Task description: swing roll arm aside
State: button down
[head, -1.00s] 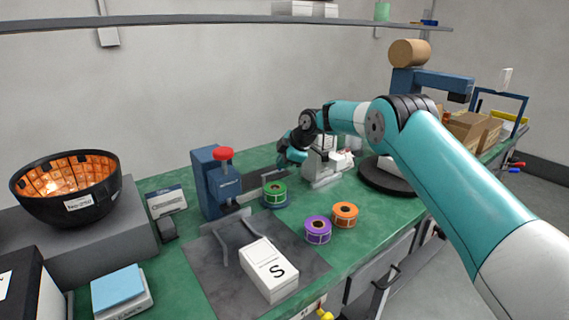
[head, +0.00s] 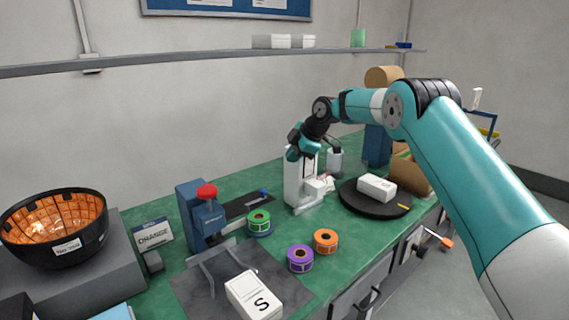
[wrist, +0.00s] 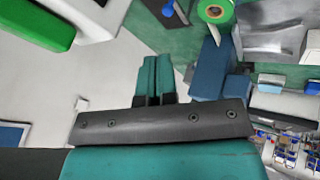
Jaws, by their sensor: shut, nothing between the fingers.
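My gripper (head: 298,151) is shut and empty, its fingers pointing down beside the top of a white upright device (head: 293,185) at mid-bench. In the wrist view its two teal fingertips (wrist: 154,65) lie together. A green label roll (head: 259,221) sits left of the device; it also shows in the wrist view (wrist: 214,10). Purple (head: 300,258) and orange (head: 325,241) label rolls lie in front. A brown roll (head: 383,75) tops a blue post (head: 377,147) at the back right. I cannot tell which part is the roll arm.
A blue press with a red knob (head: 206,191) and a black bowl (head: 57,235) stand left. A black turntable (head: 357,204) bears a white box (head: 376,187). A box marked S (head: 250,294) lies on a grey mat. A shelf (head: 200,62) crosses the wall.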

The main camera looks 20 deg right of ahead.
jog(key=v, duration=0.1)
jog(key=p+v, duration=0.1)
jog(key=v, duration=0.2)
jog(key=shift+w+d+r+p, duration=0.25)
jog(key=shift+w+d+p, duration=0.1)
jog(key=shift+d, duration=0.1)
